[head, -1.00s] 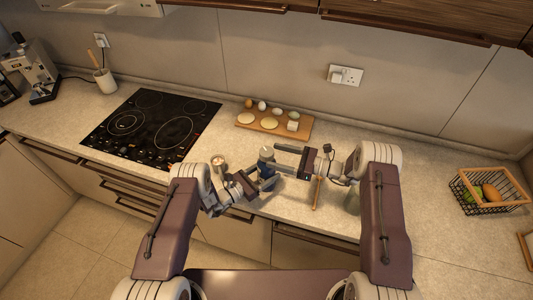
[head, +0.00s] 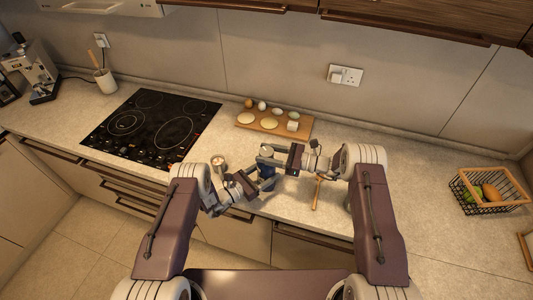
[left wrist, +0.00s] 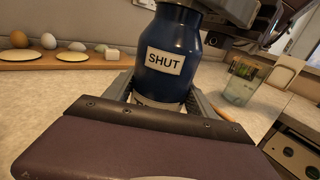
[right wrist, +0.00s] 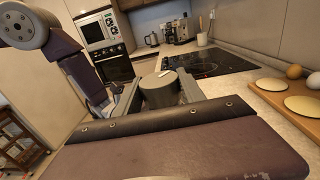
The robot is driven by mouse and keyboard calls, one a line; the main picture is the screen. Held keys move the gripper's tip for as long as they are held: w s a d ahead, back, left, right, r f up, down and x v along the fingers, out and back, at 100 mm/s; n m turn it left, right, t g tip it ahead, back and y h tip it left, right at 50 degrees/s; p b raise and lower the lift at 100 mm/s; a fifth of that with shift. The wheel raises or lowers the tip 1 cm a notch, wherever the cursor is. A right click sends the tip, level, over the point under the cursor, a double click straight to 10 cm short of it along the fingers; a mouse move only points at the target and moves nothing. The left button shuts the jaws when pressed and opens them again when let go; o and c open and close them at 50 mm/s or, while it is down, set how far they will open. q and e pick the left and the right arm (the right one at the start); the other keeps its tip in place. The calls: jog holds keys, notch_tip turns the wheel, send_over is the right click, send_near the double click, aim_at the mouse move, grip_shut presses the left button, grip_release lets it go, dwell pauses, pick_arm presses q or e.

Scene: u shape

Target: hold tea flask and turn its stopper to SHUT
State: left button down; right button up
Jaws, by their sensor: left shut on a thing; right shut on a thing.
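The tea flask (head: 267,170) is dark blue and stands upright near the counter's front edge. In the left wrist view the flask (left wrist: 172,45) shows a white label reading SHUT; a lower label is mostly hidden. My left gripper (head: 262,183) is shut on the flask's body. My right gripper (head: 276,156) is shut on the grey stopper (head: 266,149) at the top. In the right wrist view the stopper (right wrist: 159,92) sits between the fingers, with a pale mark on its top. I cannot tell which label that mark lines up with.
A wooden board (head: 262,126) with eggs and dough rounds lies behind the flask. A black hob (head: 150,128) is to the left. A wooden utensil (head: 316,194) lies to the right, and a glass (left wrist: 243,82) stands there too. A wire basket (head: 487,192) is far right.

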jog(key=shift+w+n+g+y, duration=0.1)
jog(key=shift+n+g+y, duration=0.2)
jog(key=shift+n+g, duration=1.2)
jog(key=shift+m+g, duration=0.3)
jog(key=o, duration=1.4)
jog(key=shift+d, duration=0.1)
jog(key=d, duration=1.2)
jog(key=shift+s, duration=0.35)
jog(key=shift+a, duration=0.1)
